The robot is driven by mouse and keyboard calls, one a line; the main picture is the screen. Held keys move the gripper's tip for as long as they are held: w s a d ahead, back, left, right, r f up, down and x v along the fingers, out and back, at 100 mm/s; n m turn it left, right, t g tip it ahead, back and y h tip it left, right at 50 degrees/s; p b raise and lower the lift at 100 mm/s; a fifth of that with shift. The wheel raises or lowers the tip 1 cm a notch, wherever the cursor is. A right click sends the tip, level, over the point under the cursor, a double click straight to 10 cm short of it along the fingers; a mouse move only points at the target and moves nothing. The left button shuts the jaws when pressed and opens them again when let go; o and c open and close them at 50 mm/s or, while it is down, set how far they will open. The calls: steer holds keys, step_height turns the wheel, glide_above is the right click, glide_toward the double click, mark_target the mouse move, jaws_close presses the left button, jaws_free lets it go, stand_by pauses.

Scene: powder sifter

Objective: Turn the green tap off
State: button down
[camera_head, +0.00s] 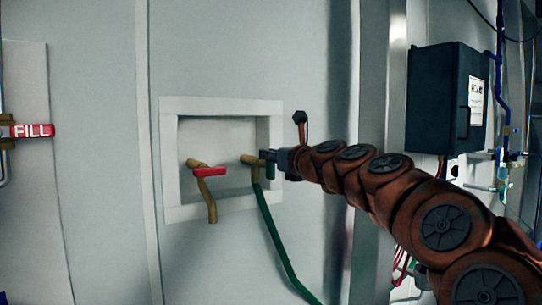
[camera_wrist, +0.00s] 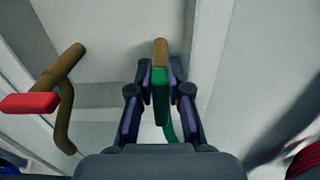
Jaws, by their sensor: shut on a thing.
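The green tap has a brass body (camera_head: 252,162) in the right part of a recessed wall box (camera_head: 168,150), with a green hose (camera_head: 273,235) running down from it. In the wrist view, its green handle (camera_wrist: 160,86) sits between the fingers of my gripper (camera_wrist: 160,80), which is shut on it. The brass stem (camera_wrist: 160,50) shows just beyond the fingertips. In the head view my gripper (camera_head: 272,158) reaches the tap from the right and hides most of the handle.
A second tap with a red handle (camera_head: 210,172) and a bent brass spout stands left in the same box; its red handle also shows in the wrist view (camera_wrist: 30,103). A black wall box (camera_head: 440,100) hangs at the right. A red FILL handle (camera_head: 32,130) is at far left.

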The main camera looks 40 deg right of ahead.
mark_target(262, 164)
steer(key=shift+a, duration=0.1)
stand_by(0.3)
steer(key=n+b, duration=0.2)
steer(key=n, duration=0.2)
steer(key=a+f+n+b, duration=0.1)
steer(key=n+b, duration=0.1)
steer(key=n, duration=0.3)
steer(key=a+f+n+b, duration=0.1)
steer(key=n+b, duration=0.1)
steer(key=n, duration=0.2)
steer(key=shift+w+a+f+n+b, duration=0.1)
steer(key=shift+a+n+b, duration=0.1)
steer(key=shift+n+b, duration=0.15)
steer(key=n+b, duration=0.2)
steer(key=shift+a+f+n, duration=0.1)
steer(key=shift+f+n, duration=0.15)
steer(key=shift+n, duration=0.1)
steer(key=shift+n+b, duration=0.7)
steer(key=shift+b, duration=0.15)
